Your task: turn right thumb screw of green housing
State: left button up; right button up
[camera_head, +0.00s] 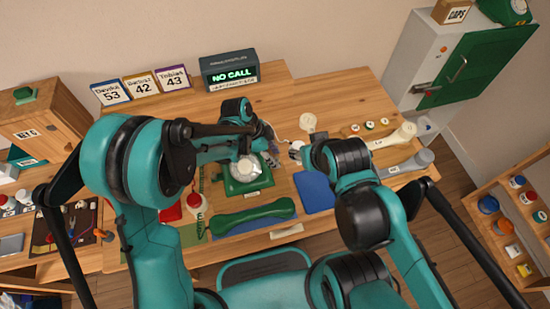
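The green housing (240,186) of a dial phone, with a round pale dial (244,168), lies on the wooden table in front of me. Its right thumb screw is too small or hidden for me to make out. My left gripper (266,131) is just behind the housing's upper right side, small and partly covered by its own wrist. I cannot tell whether its fingers touch anything. My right gripper (297,150) is to the right of the housing, apart from it, mostly hidden by its wrist.
A green handset (252,217) lies in front of the housing. A blue mat (315,191) is to its right, and a white and red bottle (196,204) to its left. A NO CALL display (229,76) stands behind.

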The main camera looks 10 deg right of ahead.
pick_arm(q)
jog(key=shift+d+f, duration=0.2)
jog(key=shift+f, duration=0.3)
grip_shut()
